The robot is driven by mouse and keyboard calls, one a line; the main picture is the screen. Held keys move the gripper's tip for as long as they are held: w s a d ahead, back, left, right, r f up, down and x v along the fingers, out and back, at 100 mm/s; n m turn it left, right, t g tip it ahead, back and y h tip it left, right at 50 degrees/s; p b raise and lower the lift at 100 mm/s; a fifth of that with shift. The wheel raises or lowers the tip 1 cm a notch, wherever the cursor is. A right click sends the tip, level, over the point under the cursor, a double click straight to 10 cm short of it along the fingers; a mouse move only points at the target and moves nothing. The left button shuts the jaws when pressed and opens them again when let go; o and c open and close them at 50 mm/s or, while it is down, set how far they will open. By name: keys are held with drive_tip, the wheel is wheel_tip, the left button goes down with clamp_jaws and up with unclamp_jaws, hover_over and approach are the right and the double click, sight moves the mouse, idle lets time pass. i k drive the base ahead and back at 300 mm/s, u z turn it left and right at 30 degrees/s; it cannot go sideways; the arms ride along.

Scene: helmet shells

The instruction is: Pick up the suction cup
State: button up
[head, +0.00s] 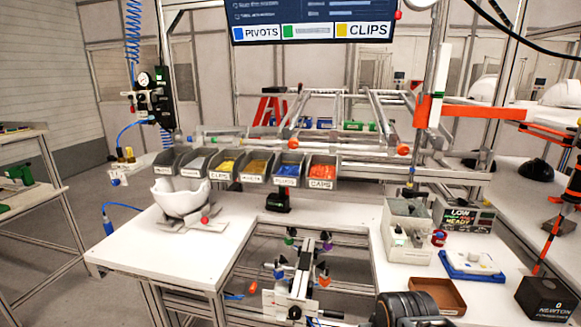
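I cannot tell for certain which thing is the suction cup. A small blue cylindrical piece (108,226) on a blue hose sits at the left edge of the white table. Small coloured cup-like tips stand on the metal fixture in the opening at the table's front, among them a green one (290,233) and an orange one (325,281). No gripper fingers can be made out. A black ribbed round part at the bottom right may belong to my arm.
A white helmet shell (182,198) rests on the left of the white table (150,245). A row of grey bins (254,178) stands behind it. At the right are a grey box (407,222), a brown tray (438,294) and a blue-and-white tray (471,265).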

sight(278, 266)
drive_tip(key=z, duration=0.5)
drive_tip(key=k, duration=0.6)
drive_tip(key=u, duration=0.45)
drive_tip(key=i, duration=0.75)
drive_tip(key=u, duration=1.55)
drive_tip(key=i, duration=0.5)
drive_tip(key=u, duration=0.5)
